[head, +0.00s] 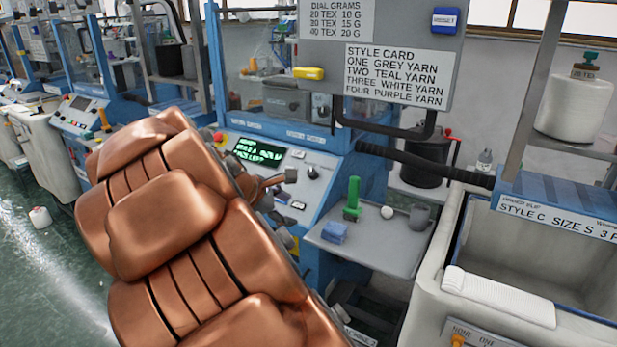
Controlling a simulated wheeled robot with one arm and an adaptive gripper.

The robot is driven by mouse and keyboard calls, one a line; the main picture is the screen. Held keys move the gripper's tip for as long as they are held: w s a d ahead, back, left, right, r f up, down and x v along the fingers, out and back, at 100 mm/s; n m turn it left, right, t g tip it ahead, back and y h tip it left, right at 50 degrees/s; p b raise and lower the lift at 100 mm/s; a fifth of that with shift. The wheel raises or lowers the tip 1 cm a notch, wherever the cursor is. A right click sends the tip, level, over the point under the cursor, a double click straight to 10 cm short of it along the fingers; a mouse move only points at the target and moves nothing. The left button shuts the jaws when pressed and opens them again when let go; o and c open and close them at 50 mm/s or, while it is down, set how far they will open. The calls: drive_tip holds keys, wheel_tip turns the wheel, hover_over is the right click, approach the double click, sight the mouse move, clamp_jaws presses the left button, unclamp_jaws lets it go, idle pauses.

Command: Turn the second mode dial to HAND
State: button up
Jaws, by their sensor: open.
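A black mode dial (313,172) sits on the sloping blue-and-white control panel (325,190) of the nearest knitting machine. Its pointer setting is too small to read, and I cannot tell whether it is the second dial. A green-lit screen (257,151) is left of it on the same panel. My gripper (280,195) is over this panel, left of and below the dial, apart from it in the picture. It is open, with nothing seen between its fingers. My copper arm hides much of the gripper and the panel's lower left.
A grey shelf (385,255) right of the panel holds a green-handled tool (353,198), a blue block (334,232), a white ball (387,212) and a grey cup (419,216). A red stop button (219,138) is at the panel's left. A white bin (432,265) stands right.

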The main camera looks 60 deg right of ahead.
sight(310, 173)
drive_tip(key=shift+w+d+f+n+t+h+b, duration=0.1)
drive_tip(key=shift+w+d+f+n+h, duration=0.95)
drive_tip(key=shift+d, duration=2.7)
drive_tip(key=shift+w+d+f+n+t+h+b, duration=0.1)
drive_tip(key=shift+w+d+n+h, duration=0.25)
drive_tip(key=shift+w+d+n, duration=2.4)
drive_tip(key=shift+w+d+f+n+t+h+b, duration=0.1)
drive_tip(key=shift+w+d+f+n+h, duration=0.4)
drive_tip(key=shift+d, duration=4.2)
drive_tip(key=shift+s, duration=0.1)
clamp_jaws()
